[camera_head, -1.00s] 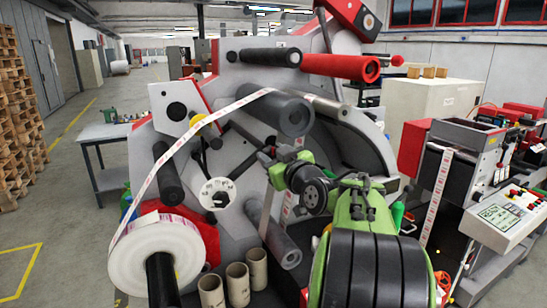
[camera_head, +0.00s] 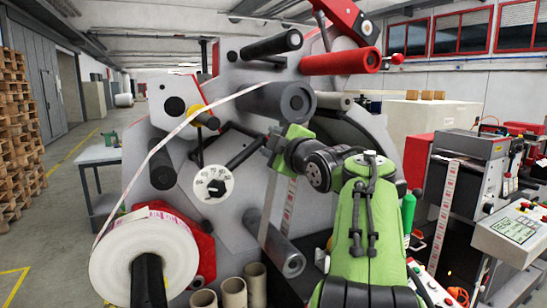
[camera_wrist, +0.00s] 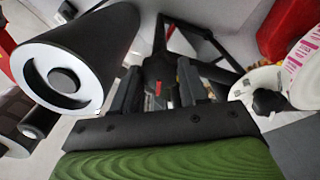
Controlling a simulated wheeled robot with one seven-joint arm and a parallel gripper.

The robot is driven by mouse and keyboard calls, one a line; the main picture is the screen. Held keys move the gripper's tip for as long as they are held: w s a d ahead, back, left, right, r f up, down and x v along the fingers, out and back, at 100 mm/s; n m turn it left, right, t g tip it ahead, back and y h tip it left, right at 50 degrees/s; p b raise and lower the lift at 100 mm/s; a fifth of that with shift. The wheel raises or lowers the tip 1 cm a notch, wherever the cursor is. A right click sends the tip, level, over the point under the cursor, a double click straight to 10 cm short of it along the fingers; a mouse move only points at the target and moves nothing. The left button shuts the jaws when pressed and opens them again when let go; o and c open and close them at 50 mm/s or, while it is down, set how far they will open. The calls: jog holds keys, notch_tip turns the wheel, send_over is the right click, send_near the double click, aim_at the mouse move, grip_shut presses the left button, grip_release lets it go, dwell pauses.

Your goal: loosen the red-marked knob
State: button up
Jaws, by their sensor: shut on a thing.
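In the wrist view, my gripper (camera_wrist: 160,90) has its two dark fingers on either side of a small dark part with a red mark, which I take for the red-marked knob (camera_wrist: 158,88). The fingers are shut on it; its outline is partly hidden by them and blends into the dark parts behind. In the head view, my gripper (camera_head: 272,150) is at the front of the grey label rewinder (camera_head: 235,85), below a large dark roller. The knob is hidden there behind my gripper and arm.
The dark roller (camera_wrist: 85,55) is close on the left in the wrist view. A white dial (camera_head: 213,184) with a black knob sits left of my gripper. A label roll (camera_head: 143,258) is at lower left. Cardboard cores (camera_head: 233,292) stand below. A control panel (camera_head: 515,230) is at right.

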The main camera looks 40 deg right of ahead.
jog(key=n+b, duration=0.3)
jog(key=n, duration=0.3)
jog(key=shift+f, duration=0.15)
jog(key=shift+n, duration=0.3)
jog(key=o, duration=1.1)
jog(key=shift+c, duration=0.2)
jog(key=b+v, duration=0.1)
jog(key=v, duration=1.4)
jog(key=shift+s+a, duration=0.2)
jog(key=shift+s, duration=0.15)
